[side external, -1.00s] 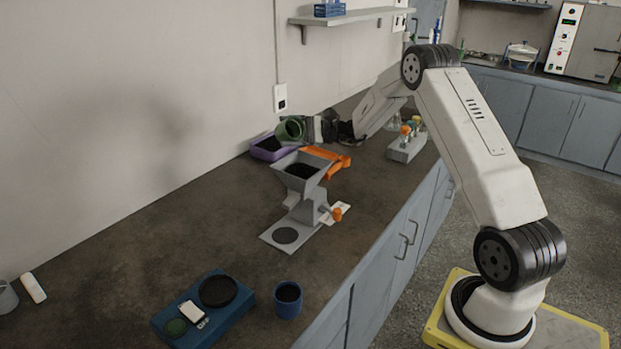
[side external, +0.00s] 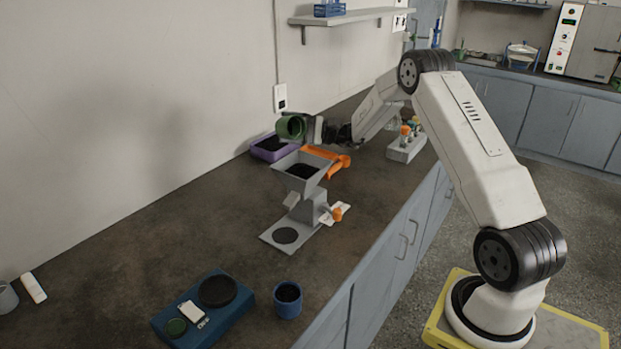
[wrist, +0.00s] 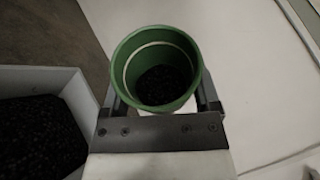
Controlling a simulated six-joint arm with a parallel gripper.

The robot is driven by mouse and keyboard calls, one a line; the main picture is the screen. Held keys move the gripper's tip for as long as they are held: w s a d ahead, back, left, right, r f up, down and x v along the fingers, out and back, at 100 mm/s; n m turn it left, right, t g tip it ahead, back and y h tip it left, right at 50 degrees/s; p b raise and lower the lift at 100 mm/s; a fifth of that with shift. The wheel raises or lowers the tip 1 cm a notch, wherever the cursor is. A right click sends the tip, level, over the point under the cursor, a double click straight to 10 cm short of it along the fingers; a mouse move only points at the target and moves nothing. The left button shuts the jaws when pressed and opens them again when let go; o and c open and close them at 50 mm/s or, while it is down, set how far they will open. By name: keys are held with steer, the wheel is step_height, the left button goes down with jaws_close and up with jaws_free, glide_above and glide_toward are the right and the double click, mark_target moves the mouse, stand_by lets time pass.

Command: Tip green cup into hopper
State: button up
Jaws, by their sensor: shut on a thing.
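The green cup (side external: 291,127) is held in my gripper (side external: 314,129), above and just behind the hopper. In the wrist view the green cup (wrist: 157,70) sits between the two fingers of my gripper (wrist: 160,100), with dark granular material in its bottom. The grey hopper (side external: 303,168) stands on a grey machine on the bench, with dark material inside its square funnel. The cup is near the purple tub in the side view and does not overlap the funnel opening.
A purple tub (side external: 270,148) of dark material stands behind the hopper by the wall. An orange item (side external: 328,158) lies beside the funnel. A blue cup (side external: 288,300) and a blue scale (side external: 203,311) stand in front. A tube rack (side external: 407,148) stands to the right.

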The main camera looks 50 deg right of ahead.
steer(key=shift+r+n+y, duration=0.25)
steer(key=shift+n+y, duration=0.05)
steer(key=shift+n, duration=0.4)
steer(key=shift+s+r+n+y, duration=0.2)
steer(key=shift+n+y, duration=0.3)
steer(key=shift+n, duration=0.3)
steer(key=shift+n, duration=0.4)
steer(key=shift+s+a+r+n+y, duration=0.1)
steer(key=shift+s+r+n+y, duration=0.05)
steer(key=shift+n+y, duration=0.35)
steer(key=shift+s+r+n+g+y, duration=0.2)
steer(key=shift+n+g+y, duration=0.3)
steer(key=shift+n, duration=0.5)
